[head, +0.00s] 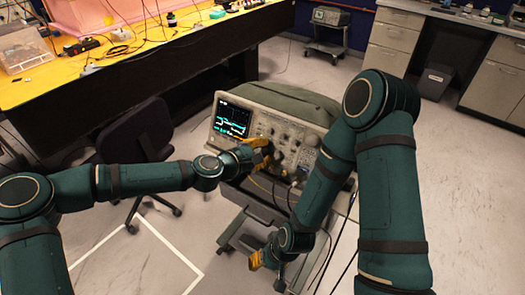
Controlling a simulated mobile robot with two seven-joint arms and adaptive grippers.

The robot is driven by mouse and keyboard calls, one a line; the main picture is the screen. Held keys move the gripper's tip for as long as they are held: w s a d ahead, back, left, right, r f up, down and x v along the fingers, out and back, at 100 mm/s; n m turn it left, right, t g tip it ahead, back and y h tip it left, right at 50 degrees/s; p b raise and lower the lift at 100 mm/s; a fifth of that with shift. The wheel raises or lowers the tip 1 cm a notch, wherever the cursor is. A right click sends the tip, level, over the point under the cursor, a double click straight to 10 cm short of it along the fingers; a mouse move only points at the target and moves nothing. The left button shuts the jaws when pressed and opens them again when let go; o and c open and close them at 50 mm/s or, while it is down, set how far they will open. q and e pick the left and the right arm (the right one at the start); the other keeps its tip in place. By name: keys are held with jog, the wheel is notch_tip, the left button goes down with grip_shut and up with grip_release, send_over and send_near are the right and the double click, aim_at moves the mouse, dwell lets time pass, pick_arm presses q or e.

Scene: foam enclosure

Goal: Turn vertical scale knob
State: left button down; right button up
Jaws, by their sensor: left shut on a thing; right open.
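The oscilloscope (300,133) stands on a cart in the middle of the head view, with its lit screen (232,117) at the left of its front panel and knobs to the right. My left gripper (266,151) is at the panel just right of the screen, its yellow fingers shut on a small dark knob, taken as the vertical scale knob. The fingers hide most of this knob, and its marking cannot be read. My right gripper (257,261) is open and empty, low in front of the cart, below the oscilloscope and apart from it.
Cables hang from the panel over the cart (240,200). A dark chair (137,135) stands left of it. A long yellow-topped bench (150,50) is behind at the left. Grey cabinets (393,38) are at the back right. The floor at the right is mostly clear.

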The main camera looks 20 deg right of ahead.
pick_arm(q)
jog(key=m+g+b, duration=0.1)
jog(key=m, duration=0.4)
jog(key=shift+d+m+y, duration=0.1)
jog(key=shift+m+y, duration=0.2)
jog(key=shift+m, duration=0.1)
jog(key=shift+s+m+g+y+b, duration=0.1)
jog(key=shift+m+g+y+b, duration=0.2)
jog(key=shift+m, duration=0.75)
jog(key=shift+m+g+y+b, duration=0.1)
jog(key=shift+m+b, duration=0.3)
jog(key=shift+m, duration=0.65)
jog(key=c, duration=0.8)
grip_release()
jog(key=shift+c, duration=0.2)
jog(key=shift+a+r, duration=0.2)
jog(key=shift+a, duration=0.2)
jog(key=v, duration=1.1)
jog(key=shift+s, duration=0.2)
